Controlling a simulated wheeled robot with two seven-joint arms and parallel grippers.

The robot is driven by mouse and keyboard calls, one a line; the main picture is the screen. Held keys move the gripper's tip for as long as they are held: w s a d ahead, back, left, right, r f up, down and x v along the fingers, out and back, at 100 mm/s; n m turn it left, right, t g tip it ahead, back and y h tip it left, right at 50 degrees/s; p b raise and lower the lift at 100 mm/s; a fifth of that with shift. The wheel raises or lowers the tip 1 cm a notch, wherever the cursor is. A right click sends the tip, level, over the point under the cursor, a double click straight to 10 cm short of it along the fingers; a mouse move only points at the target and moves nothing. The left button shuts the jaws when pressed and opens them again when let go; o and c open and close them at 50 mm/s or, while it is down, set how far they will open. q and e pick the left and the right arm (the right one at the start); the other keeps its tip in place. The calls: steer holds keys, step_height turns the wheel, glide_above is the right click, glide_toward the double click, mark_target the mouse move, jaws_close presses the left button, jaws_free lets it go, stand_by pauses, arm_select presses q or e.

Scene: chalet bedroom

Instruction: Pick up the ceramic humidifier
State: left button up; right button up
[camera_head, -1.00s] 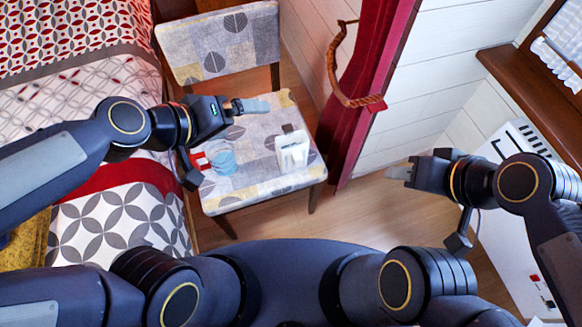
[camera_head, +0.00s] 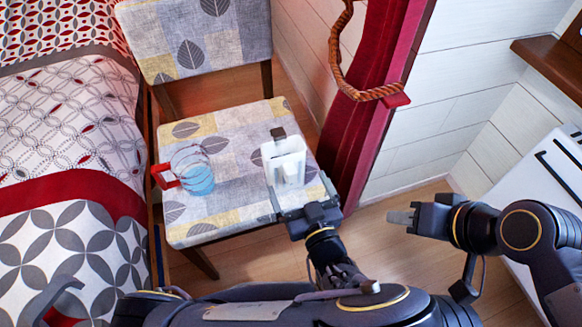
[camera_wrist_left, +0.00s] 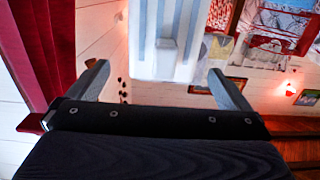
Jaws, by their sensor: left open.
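The ceramic humidifier, which I take to be the white upright block (camera_head: 284,162) with a dark piece at its top, stands on the chair seat's right side. My left gripper (camera_head: 302,191) is open at its near side, with one finger toward each side. In the left wrist view the white object (camera_wrist_left: 165,62) shows between and beyond the open fingertips (camera_wrist_left: 158,78); I cannot tell whether they touch it. My right gripper (camera_head: 403,218) is over the floor to the right, apart from the chair; its finger gap is not clear.
A blue transparent cup (camera_head: 197,178) and a red item (camera_head: 164,176) are on the left of the chair seat (camera_head: 236,210). The chair back (camera_head: 200,40) rises behind. A red curtain (camera_head: 365,100) with a rope is right of the chair. The bed (camera_head: 60,130) is left.

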mark_target(287, 162)
arm_select(q)
steer(key=shift+w, duration=0.2)
steer(key=x, duration=0.2)
steer(key=b+x, duration=0.1)
steer(key=x, duration=0.1)
steer(key=b+x, duration=0.1)
steer(key=x, duration=0.1)
steer(key=shift+w+a, duration=0.1)
steer(key=shift+a, duration=0.25)
steer(key=shift+w+a+r, duration=0.1)
steer(key=shift+w+a, duration=0.05)
steer(key=shift+w, duration=0.3)
steer(key=shift+r, duration=0.1)
steer(key=c, duration=1.3)
steer(key=shift+o, duration=0.2)
